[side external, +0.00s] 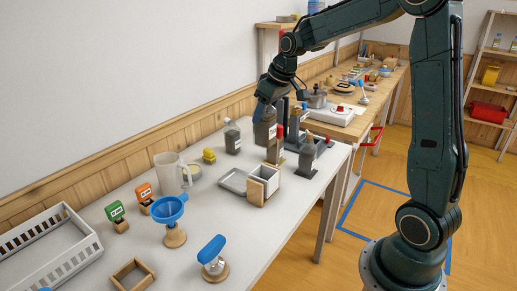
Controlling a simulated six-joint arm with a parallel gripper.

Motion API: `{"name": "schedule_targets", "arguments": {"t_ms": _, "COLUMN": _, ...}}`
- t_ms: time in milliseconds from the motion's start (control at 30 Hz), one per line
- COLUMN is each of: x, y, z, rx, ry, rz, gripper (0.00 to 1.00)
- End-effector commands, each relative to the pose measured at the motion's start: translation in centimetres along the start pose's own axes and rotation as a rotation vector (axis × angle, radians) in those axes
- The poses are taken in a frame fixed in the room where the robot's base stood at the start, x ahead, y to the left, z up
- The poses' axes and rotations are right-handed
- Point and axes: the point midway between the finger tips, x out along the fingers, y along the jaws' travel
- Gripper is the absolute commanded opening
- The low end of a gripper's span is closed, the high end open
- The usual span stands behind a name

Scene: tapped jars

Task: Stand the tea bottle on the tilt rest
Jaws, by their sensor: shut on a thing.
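My gripper (267,103) is shut on a dark bottle with a pale label (264,134), upright over the far part of the grey table. I cannot read its label, so I cannot tell for sure that it is the tea bottle. I cannot tell which piece is the tilt rest, or whether the held bottle touches anything below.
A wooden-fronted white box (268,178) and shallow tray (233,182) lie nearer. A white jug (171,176), blue funnel (170,211), blue-topped stand (212,252) and white basket (43,247) fill the near side. The table's middle has some clear room.

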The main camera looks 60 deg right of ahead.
Motion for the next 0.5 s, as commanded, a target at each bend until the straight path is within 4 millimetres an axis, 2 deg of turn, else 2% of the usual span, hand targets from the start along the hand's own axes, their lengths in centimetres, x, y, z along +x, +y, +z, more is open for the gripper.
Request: {"name": "schedule_targets", "arguments": {"t_ms": 500, "x": 9.0, "y": 0.0, "z": 3.8, "rx": 0.0, "ry": -0.003, "rz": 0.0, "gripper": 0.13}}
